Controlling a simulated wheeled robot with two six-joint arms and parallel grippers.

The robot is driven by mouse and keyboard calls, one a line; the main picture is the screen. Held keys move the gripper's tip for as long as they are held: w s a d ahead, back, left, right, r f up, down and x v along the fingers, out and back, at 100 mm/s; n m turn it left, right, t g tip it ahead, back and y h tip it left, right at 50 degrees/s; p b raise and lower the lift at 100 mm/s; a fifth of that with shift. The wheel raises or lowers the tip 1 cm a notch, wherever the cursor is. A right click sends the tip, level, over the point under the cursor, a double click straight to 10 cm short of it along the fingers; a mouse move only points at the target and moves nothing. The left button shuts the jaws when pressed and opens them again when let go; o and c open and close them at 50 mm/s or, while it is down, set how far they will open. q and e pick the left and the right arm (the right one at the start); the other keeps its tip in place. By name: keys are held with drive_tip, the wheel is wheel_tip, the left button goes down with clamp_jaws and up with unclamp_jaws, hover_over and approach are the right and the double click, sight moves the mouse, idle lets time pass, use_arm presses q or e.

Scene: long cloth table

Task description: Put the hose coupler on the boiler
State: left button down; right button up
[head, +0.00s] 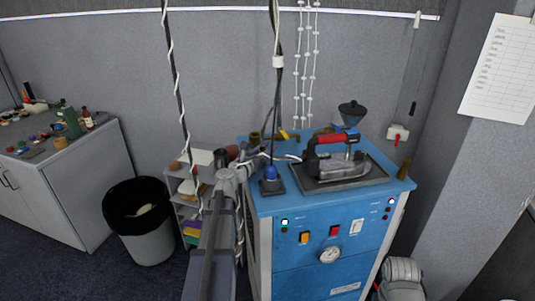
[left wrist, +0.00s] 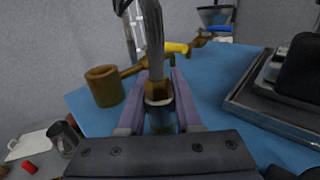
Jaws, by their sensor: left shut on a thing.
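The boiler (head: 318,240) is a blue cabinet with lights, switches and a gauge on its front; its blue top (left wrist: 215,88) fills much of the left wrist view. My left gripper (head: 238,168) is at the left edge of that top. In the left wrist view its fingers (left wrist: 160,98) are shut on the hose coupler (left wrist: 158,92), a brownish collar at the end of a grey hose (left wrist: 153,42). A brass pipe with an open cup-shaped end (left wrist: 103,86) is just left of the coupler. I cannot tell whether the coupler touches the boiler. My right gripper is not in view.
A blue plug on a dark base (head: 271,182) stands near the left edge. A dark funnel (head: 351,108) is at the back. A bin (head: 148,245) stands left on the floor.

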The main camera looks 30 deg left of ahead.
use_arm(q)
drive_tip(key=shift+r, duration=0.1)
drive_tip(key=c, duration=0.6)
unclamp_jaws()
drive_tip(key=shift+r, duration=0.15)
drive_tip(key=s, duration=1.2)
drive_tip(key=shift+a, duration=0.25)
